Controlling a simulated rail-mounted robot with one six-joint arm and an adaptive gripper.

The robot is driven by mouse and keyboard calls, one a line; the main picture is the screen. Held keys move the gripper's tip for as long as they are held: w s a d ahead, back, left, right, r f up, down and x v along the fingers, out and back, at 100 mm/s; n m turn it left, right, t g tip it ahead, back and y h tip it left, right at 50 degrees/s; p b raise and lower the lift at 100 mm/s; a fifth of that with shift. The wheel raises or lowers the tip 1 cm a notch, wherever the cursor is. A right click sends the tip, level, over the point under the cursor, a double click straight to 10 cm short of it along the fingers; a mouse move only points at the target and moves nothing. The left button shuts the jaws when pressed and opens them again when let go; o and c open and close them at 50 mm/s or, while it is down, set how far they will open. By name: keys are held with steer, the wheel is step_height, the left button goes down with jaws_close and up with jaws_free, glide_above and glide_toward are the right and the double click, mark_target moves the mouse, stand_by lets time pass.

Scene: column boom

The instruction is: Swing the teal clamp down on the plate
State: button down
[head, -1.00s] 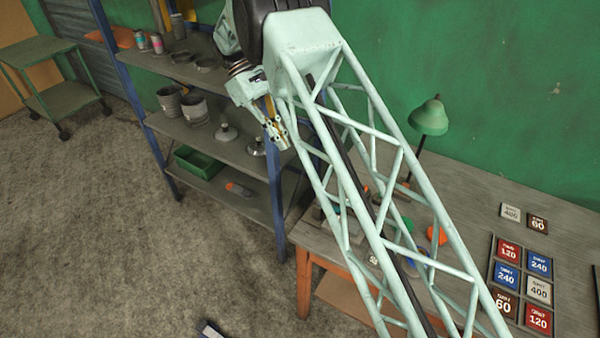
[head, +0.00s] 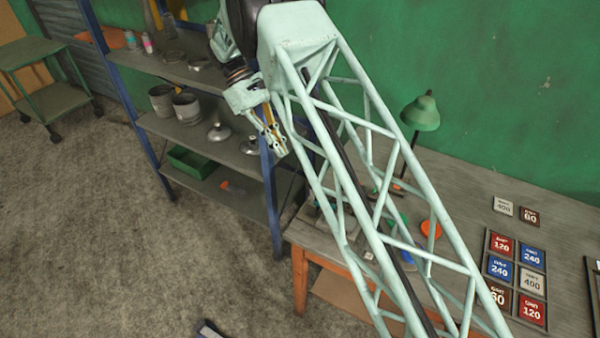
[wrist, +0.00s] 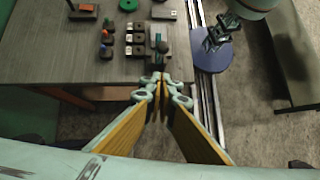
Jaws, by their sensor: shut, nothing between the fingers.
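In the wrist view my gripper (wrist: 163,77) is shut and empty, its fingertips together just below a small upright fixture (wrist: 159,42) at the bench's right edge. This fixture has a grey-green body and a dark part; it may be the teal clamp, but I cannot tell its arm's position. A pale plate-like piece (wrist: 164,14) lies above it in the picture; I cannot tell if it is the plate. In the head view my gripper (head: 279,143) hangs beside my lattice boom, in front of the shelf. The boom hides part of the bench there.
The bench (wrist: 60,50) holds several dark blocks (wrist: 135,38), coloured knobs (wrist: 106,39) and a green disc (wrist: 128,5). In the head view a green lamp (head: 420,112), an orange disc (head: 431,229) and a tray of grit labels (head: 516,262) stand on it. A shelf (head: 205,135) stands left.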

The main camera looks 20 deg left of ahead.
steer(key=s+d+f, duration=0.3)
steer(key=d+f, duration=0.3)
steer(key=d, duration=0.1)
steer(key=shift+d+p, duration=0.2)
steer(key=shift+p, duration=0.15)
steer(key=shift+s, duration=0.1)
